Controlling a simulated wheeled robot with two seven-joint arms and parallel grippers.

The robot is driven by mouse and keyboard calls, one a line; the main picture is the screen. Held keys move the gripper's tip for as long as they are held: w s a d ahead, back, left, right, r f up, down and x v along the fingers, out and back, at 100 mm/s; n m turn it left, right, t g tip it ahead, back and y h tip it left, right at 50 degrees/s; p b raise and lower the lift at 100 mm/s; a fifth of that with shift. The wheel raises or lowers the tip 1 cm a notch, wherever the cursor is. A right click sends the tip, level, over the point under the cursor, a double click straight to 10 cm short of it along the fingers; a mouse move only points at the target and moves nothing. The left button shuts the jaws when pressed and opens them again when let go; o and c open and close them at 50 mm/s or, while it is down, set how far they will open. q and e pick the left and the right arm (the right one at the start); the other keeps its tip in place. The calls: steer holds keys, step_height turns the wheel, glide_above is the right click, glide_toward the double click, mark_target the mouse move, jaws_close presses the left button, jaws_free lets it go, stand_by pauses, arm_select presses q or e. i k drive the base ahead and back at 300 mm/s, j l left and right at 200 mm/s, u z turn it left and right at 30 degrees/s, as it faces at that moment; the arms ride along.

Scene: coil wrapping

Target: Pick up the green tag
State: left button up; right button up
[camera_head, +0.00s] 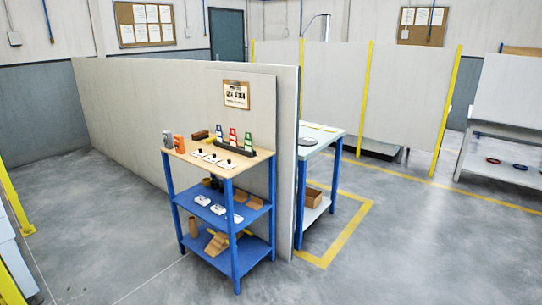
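The green tag (248,141) stands upright at the right end of a dark holder (222,154) on the wooden top of a blue-framed shelf cart (200,172). A red tag (233,137) stands to its left, and a blue tag (219,132) stands left of that. Neither of my grippers is in view.
The cart top also holds an orange item (179,144), a grey item (167,140), a brown block (198,135) and white cards. A partition (130,110) stands behind the cart. A second table (325,135) is to the right. The floor in front is clear.

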mark_target(248, 142)
steer(key=i+l+u, duration=0.1)
steer(key=i, duration=1.4)
steer(key=i+l+u, duration=0.1)
steer(key=i+u, duration=0.3)
steer(key=i+l+u, duration=0.6)
steer(key=i+u, duration=0.15)
steer(key=i+l+u, duration=0.4)
steer(key=k+l, duration=0.05)
